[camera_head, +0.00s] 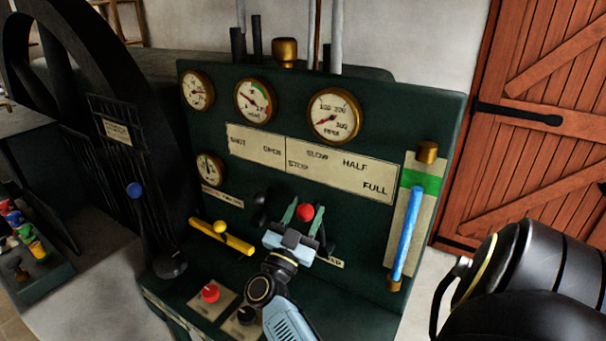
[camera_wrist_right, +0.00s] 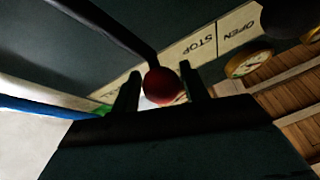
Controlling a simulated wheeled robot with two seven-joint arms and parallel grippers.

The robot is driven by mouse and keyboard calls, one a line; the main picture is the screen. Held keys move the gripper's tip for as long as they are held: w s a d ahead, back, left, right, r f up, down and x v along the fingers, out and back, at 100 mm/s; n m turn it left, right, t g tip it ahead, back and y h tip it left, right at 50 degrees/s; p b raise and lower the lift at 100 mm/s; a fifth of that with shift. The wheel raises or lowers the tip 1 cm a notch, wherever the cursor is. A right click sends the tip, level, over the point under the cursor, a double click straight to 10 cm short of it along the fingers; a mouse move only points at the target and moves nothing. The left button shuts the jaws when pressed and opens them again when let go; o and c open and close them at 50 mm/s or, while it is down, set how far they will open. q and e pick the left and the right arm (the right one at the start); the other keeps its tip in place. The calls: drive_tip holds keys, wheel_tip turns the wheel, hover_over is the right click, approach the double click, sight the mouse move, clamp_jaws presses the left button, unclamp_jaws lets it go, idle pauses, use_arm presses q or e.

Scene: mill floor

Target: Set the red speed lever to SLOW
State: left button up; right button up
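The red ball knob (camera_head: 305,212) of the speed lever stands in front of the dark green panel, below the plate (camera_head: 340,170) marked STOP, SLOW, HALF and FULL. Which mark the lever points at cannot be told. My right gripper (camera_head: 305,216) is at the knob, one finger on each side. In the head view gaps show beside the knob. In the right wrist view the red knob (camera_wrist_right: 161,85) sits between the fingertips, with its dark shaft (camera_wrist_right: 115,28) running up and left; contact cannot be told. My left gripper is not in view.
A black knob (camera_head: 260,199) and a yellow handle (camera_head: 221,238) are left of the gripper. A red button (camera_head: 210,293) is below. A blue gauge tube (camera_head: 407,232) stands at the right. Round gauges (camera_head: 334,115) are above.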

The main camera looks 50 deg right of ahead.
drive_tip(key=shift+o, duration=1.1)
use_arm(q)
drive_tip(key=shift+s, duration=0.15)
use_arm(e)
drive_tip(key=shift+a, duration=0.1)
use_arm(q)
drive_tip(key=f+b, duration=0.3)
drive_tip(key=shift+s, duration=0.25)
use_arm(e)
drive_tip(key=v, duration=1.3)
drive_tip(key=shift+a, duration=0.1)
